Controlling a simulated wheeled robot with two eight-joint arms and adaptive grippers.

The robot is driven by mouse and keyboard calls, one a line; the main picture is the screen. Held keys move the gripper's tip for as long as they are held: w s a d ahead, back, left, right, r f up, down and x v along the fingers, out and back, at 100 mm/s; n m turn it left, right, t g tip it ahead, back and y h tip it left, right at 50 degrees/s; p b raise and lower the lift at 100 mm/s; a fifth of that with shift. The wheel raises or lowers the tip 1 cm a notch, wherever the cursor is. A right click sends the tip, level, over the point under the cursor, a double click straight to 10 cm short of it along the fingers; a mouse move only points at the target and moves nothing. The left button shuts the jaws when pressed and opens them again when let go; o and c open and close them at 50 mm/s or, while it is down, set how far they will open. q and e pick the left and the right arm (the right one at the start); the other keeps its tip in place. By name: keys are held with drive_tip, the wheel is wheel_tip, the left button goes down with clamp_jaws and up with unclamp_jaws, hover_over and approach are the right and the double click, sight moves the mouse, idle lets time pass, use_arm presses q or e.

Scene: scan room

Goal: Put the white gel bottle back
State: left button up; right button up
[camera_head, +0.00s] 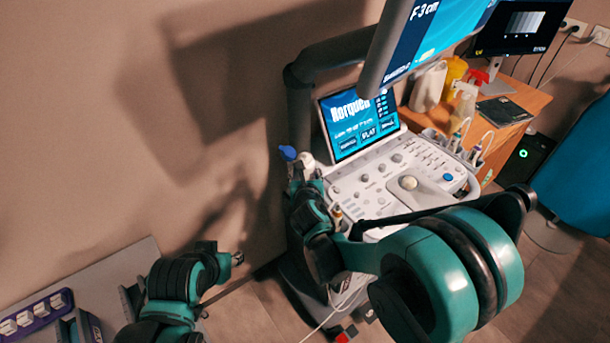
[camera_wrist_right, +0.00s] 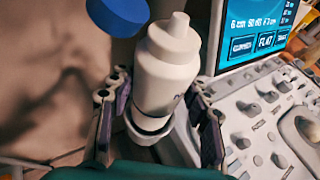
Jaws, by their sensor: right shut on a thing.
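The white gel bottle (camera_wrist_right: 166,75) stands nearly upright between the fingers of my right gripper (camera_wrist_right: 160,118) in the right wrist view. The gripper is shut on its body. The bottle's bottom end is at a white ring-shaped holder (camera_wrist_right: 148,134) on the side of the ultrasound console; I cannot tell how deep it sits. In the head view the bottle (camera_head: 307,160) is small and partly hidden by my right gripper (camera_head: 306,183). My left gripper (camera_head: 237,258) is at the lower left, away from the bottle; its fingers are not clear.
A blue-capped item (camera_wrist_right: 118,14) is close beside the bottle. The console panel (camera_head: 385,182) and its touch screen (camera_head: 358,124) are just to the right. A monitor arm (camera_head: 330,52) rises behind. A wooden table (camera_head: 490,125) with several bottles stands farther right.

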drive_tip(key=shift+f+b, duration=0.55)
drive_tip(key=shift+b, duration=0.1)
drive_tip(key=o, duration=0.7)
